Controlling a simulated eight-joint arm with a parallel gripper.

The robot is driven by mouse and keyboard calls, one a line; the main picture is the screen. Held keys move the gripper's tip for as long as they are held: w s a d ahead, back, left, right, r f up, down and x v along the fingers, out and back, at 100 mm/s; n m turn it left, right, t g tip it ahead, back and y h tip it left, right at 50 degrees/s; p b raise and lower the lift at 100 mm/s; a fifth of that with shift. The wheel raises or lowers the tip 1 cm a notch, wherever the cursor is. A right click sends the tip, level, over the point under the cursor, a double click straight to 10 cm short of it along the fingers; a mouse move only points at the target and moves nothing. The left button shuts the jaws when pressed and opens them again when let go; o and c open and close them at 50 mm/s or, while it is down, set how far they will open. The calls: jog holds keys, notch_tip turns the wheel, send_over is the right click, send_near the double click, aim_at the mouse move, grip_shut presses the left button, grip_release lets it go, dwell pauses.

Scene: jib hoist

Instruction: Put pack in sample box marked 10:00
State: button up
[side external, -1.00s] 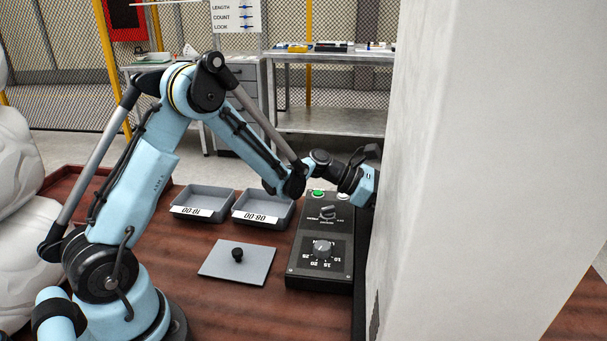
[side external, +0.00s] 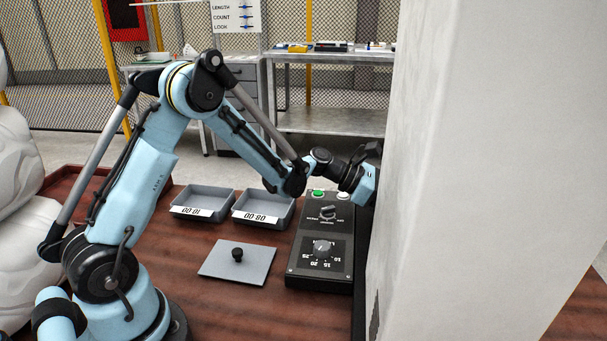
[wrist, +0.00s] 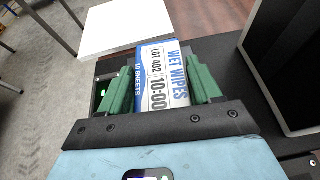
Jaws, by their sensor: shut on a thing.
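The pack (wrist: 156,88) is a white and blue wet wipes pack printed "LOT 402" and "10:00", seen in the wrist view. My gripper (wrist: 160,76) is shut on it, with a green finger at each side. In the side view my wrist is above the far right of the black control box, and the white column hides my fingers and the pack. The sample box marked 10:00 (side external: 188,212) is the left of two shallow grey trays, its label upside down in the side view. It looks empty and stands well left of my gripper.
The tray marked 08:00 (side external: 258,219) stands just right of the 10:00 box. A black control box (side external: 320,268) with knobs and buttons is right of the trays. A grey plate with a black knob (side external: 237,262) lies in front. A large white column (side external: 490,180) blocks the right side.

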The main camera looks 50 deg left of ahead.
notch_tip(320, 180, up, 9)
jog(key=shift+r, duration=0.1)
jog(key=s+a+r+n+t+y, duration=0.2)
jog(key=s+a+r+n+y, duration=0.1)
jog(key=s+r, duration=0.3)
jog(key=s+a+r+n+t+y, duration=0.1)
jog(key=s+a+r+n+y, duration=0.2)
jog(key=s+r, duration=0.3)
jog(key=shift+s+t, duration=0.4)
jog(key=shift+s, duration=1.05)
